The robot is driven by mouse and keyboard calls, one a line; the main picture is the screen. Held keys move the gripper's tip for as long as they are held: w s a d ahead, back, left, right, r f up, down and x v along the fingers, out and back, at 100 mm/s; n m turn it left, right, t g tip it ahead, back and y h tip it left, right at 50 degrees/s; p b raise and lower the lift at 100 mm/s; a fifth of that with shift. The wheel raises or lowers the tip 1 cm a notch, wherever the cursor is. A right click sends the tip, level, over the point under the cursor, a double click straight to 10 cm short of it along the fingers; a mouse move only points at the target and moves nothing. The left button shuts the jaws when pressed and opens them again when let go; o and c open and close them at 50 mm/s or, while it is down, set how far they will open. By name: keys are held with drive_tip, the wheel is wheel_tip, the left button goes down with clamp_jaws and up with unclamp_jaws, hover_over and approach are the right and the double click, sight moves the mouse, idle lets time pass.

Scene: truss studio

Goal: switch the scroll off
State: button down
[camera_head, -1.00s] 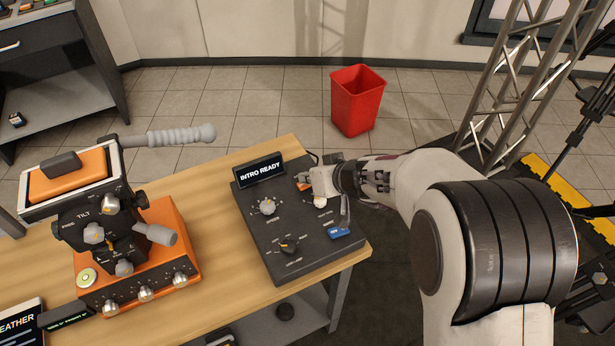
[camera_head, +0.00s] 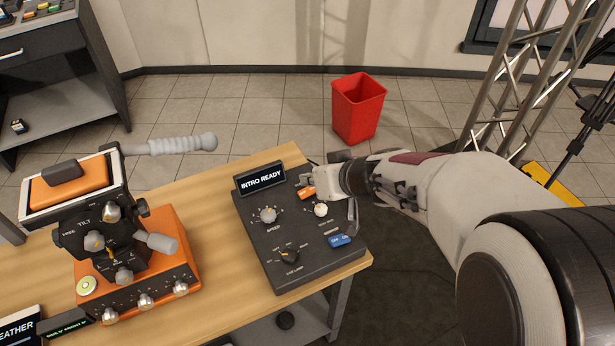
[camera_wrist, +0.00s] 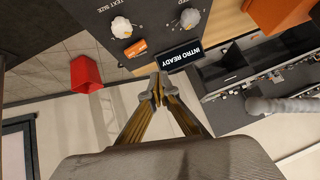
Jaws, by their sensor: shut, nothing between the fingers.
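The dark control panel (camera_head: 310,262) lies on the wooden table and carries a small display reading INTRO READY (camera_head: 260,178). An orange switch (camera_head: 306,192) sits beside the display, and it also shows in the wrist view (camera_wrist: 135,48). A blue switch (camera_head: 340,240) is near the panel's right corner. I cannot read which switch is marked for the scroll. My gripper (camera_head: 304,178) is shut and empty, just beyond the orange switch at the panel's far edge. In the wrist view its fingertips (camera_wrist: 157,84) are together, apart from the orange switch and near the display.
The panel also has a speed knob (camera_head: 268,214), a white text size knob (camera_head: 320,210) and a cue lamp knob (camera_head: 289,256). An orange-based tilt unit (camera_head: 160,250) stands left on the table. A red bin (camera_head: 358,112) is on the floor behind. A metal truss stands right.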

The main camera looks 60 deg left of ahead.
drive_tip(key=shift+s+d+r, duration=0.2)
drive_tip(key=shift+d+r, duration=0.6)
drive_tip(key=shift+d, duration=0.05)
drive_tip(key=shift+s+d+r, duration=0.15)
drive_tip(key=shift+d+r, duration=0.65)
drive_tip(key=s+d+f+m+g+h, duration=0.1)
drive_tip(key=s+d+f+m+h, duration=0.2)
drive_tip(key=d, duration=0.4)
drive_tip(key=w+d+r+m+t+h, duration=0.1)
drive_tip(key=w+d+r+m, duration=0.15)
drive_tip(key=d, duration=0.85)
drive_tip(key=w+d+r+m+t+h, duration=0.1)
drive_tip(key=w+d+r+m, duration=0.2)
drive_tip(key=d, duration=0.7)
drive_tip(key=w+d+r+m+t+h, duration=0.15)
drive_tip(key=w+d, duration=0.25)
drive_tip(key=d, duration=0.7)
drive_tip(key=d+r+m+t+h, duration=0.1)
drive_tip(key=d+r+m+t, duration=0.1)
drive_tip(key=d, duration=0.9)
drive_tip(key=d+r+m+t+h, duration=0.1)
drive_tip(key=d+r+m+t, duration=0.2)
drive_tip(key=d, duration=0.9)
wheel_tip(320, 180, up, 2)
drive_tip(key=shift+s+d+r+m, duration=0.15)
drive_tip(key=shift+d+m, duration=0.15)
drive_tip(key=shift+m, duration=0.7)
